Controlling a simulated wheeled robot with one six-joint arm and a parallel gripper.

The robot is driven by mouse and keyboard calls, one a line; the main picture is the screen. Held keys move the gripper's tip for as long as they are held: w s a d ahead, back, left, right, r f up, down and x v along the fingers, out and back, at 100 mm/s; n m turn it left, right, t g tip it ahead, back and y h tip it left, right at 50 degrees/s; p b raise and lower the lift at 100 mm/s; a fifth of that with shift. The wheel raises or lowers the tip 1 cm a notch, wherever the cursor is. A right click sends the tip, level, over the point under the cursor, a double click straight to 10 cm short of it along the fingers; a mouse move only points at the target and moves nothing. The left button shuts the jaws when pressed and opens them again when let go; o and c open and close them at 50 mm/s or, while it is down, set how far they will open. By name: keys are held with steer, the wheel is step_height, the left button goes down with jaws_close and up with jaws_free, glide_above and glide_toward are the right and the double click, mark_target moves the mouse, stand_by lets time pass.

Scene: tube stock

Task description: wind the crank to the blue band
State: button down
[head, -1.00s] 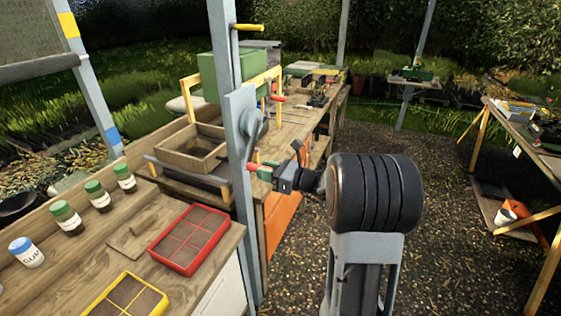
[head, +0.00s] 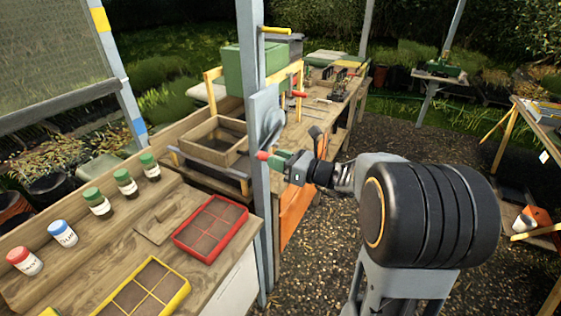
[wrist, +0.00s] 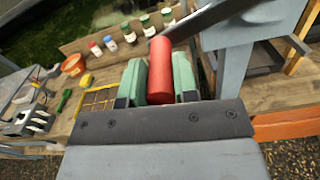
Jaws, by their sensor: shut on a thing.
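The crank (head: 268,122) is a grey arm on a plate on the grey post, with a red handle (head: 262,155) at its lower end. My gripper (head: 280,161) has its green fingers shut around the red handle. In the wrist view the red handle (wrist: 160,66) stands between both fingers. The blue band (head: 139,126) is low on the slanted post at left, and a yellow band (head: 99,20) is near its top. The grey bottom bar (head: 75,108) of the mesh panel sits between the two bands, somewhat above the blue one.
The bench at left holds several capped jars (head: 98,202), a red tray (head: 212,226) and a yellow tray (head: 140,292). A wooden box (head: 213,143) and a green box (head: 245,70) are behind the crank post. Gravel floor (head: 325,230) is open at right.

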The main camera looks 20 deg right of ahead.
steer(key=shift+r, duration=0.35)
steer(key=c, duration=0.9)
jaws_free()
steer(key=shift+s, duration=0.1)
steer(key=b+v, duration=0.3)
steer(key=v, duration=1)
steer(key=shift+s+d, duration=0.25)
steer(key=shift+s, duration=0.05)
